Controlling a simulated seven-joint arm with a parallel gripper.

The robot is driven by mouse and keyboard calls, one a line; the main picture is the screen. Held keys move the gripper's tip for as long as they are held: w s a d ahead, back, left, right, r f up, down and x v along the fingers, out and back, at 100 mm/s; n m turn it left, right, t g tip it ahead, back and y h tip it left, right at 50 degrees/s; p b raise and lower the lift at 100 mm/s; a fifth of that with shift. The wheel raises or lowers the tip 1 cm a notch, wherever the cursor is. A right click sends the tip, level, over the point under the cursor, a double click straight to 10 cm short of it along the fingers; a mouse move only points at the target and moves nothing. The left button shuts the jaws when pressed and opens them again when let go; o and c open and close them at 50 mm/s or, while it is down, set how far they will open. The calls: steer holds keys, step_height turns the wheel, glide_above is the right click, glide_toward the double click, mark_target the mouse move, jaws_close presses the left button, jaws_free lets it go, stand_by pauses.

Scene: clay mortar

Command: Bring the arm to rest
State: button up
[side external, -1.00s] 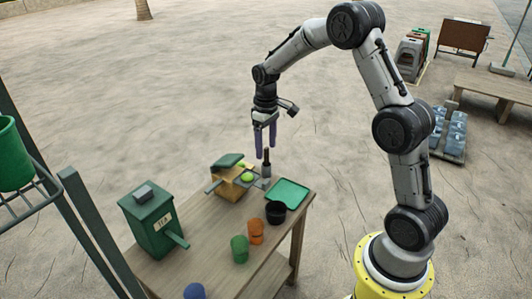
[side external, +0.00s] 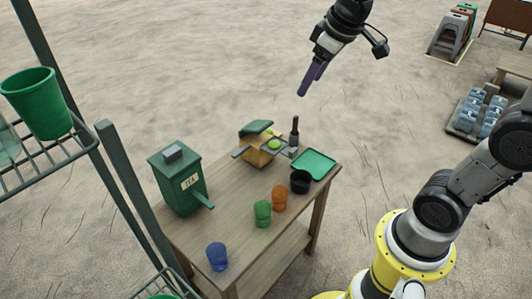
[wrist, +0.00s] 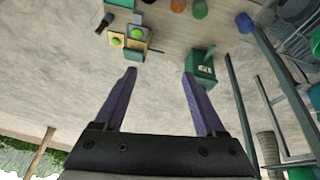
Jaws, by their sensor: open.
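My gripper (side external: 309,87) hangs in the air above and behind the wooden table (side external: 235,245) in the side external view, tilted with its fingers pointing down and left. Its two purple fingers are spread and empty in the wrist view (wrist: 160,73), with nothing between the tips. It touches nothing. Part of my arm is cut off at the top and right edges of the side external view.
A rack with a green bucket (side external: 38,105) stands left.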

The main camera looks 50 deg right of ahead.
steer(key=s+a+f, duration=0.2)
steer(key=s, duration=0.6)
steer(key=s+a+f+m+t, duration=0.1)
steer(key=s+f, duration=0.1)
steer(key=s, duration=0.6)
steer(key=shift+s+a+m+y, duration=0.3)
steer(key=shift+a, duration=0.05)
